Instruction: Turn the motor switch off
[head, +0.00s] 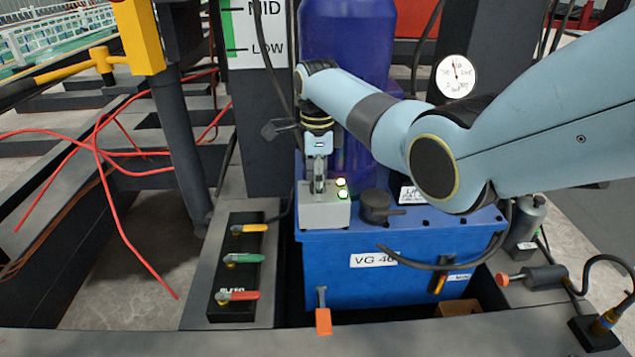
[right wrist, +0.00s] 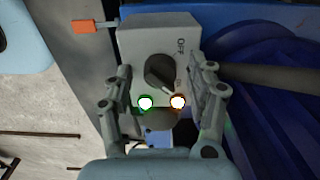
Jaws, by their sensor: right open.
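The motor switch is a dark rotary knob (right wrist: 159,72) on a pale grey box (right wrist: 135,38), with "OFF" printed beside it. The knob's pointed end faces the lower right in the right wrist view, away from "OFF". A green lamp (right wrist: 146,103) and an amber lamp (right wrist: 178,102) glow on the box. In the head view the box (head: 325,212) sits on the blue tank (head: 320,262). My right gripper (head: 318,185) is right over the box, partly hiding the knob. In the right wrist view its open fingers (right wrist: 160,88) flank the knob. My left gripper is out of view.
A dark cap (head: 377,205) stands right of the box, with a black hose (head: 440,265) beyond. A purple cylinder (head: 345,30) rises behind. Yellow, green and red levers (head: 240,259) lie at left. An orange-handled valve (head: 323,320) is in front.

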